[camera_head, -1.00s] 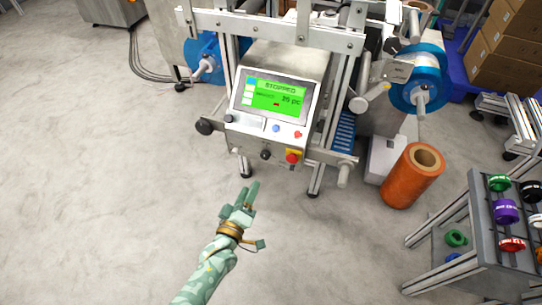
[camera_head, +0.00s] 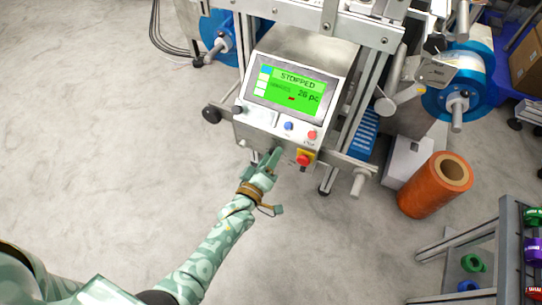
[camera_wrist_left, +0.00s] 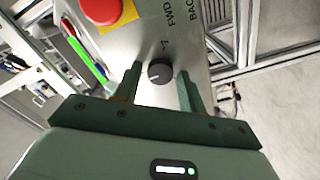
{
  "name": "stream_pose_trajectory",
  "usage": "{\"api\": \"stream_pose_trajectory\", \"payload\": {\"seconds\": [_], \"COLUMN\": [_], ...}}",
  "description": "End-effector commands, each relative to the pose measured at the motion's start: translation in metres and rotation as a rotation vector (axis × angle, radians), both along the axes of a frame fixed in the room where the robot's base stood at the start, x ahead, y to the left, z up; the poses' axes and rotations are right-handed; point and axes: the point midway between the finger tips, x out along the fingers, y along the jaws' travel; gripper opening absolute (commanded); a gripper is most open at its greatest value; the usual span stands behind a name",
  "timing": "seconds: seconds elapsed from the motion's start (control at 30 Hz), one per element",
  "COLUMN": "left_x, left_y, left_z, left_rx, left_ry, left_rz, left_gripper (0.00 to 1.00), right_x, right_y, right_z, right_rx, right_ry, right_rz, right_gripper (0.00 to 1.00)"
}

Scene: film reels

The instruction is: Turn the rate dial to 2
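A black round dial (camera_wrist_left: 159,71) with a pale pointer mark sits on the grey machine panel in the left wrist view. A marking like "1" is beside it, and "FWD" and "BAC" are printed further along. My left gripper (camera_wrist_left: 161,75) is open, with one finger on each side of the dial and a gap to each. In the head view my left gripper (camera_head: 270,158) is at the panel's lower front face and mostly hides the dial. My right gripper is not in view.
The green screen (camera_head: 290,92) reads "STOPPED". A red emergency button (camera_head: 304,158) on yellow is close to the right of the gripper. Blue (camera_head: 289,126) and red (camera_head: 312,135) buttons are above. An orange roll (camera_head: 433,187) stands at right. The floor at left is clear.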

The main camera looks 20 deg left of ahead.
Motion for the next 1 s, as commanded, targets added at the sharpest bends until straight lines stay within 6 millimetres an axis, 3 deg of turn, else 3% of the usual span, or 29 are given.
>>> {"api": "stream_pose_trajectory", "payload": {"seconds": [0.03,0.1,0.47,0.73,1.0], "left_x": [0.000,0.000,0.000,-0.001,-0.001], "left_y": [0.000,0.000,0.000,0.000,0.001], "left_z": [0.000,0.000,0.000,0.001,-0.001], "left_rx": [0.000,0.000,-0.035,-0.190,-0.437], "left_ry": [0.000,0.000,0.002,0.008,0.019], "left_rz": [0.000,0.000,-0.001,-0.001,-0.001], "left_gripper": [0.25,0.06,0.06,0.06,0.06], "right_x": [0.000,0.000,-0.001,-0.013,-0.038], "right_y": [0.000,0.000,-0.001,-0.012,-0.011], "right_z": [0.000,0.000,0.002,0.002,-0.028], "right_rx": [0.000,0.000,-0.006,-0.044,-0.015], "right_ry": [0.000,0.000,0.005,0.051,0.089], "right_rz": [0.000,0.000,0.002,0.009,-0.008], "right_gripper": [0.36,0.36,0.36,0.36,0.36]}}
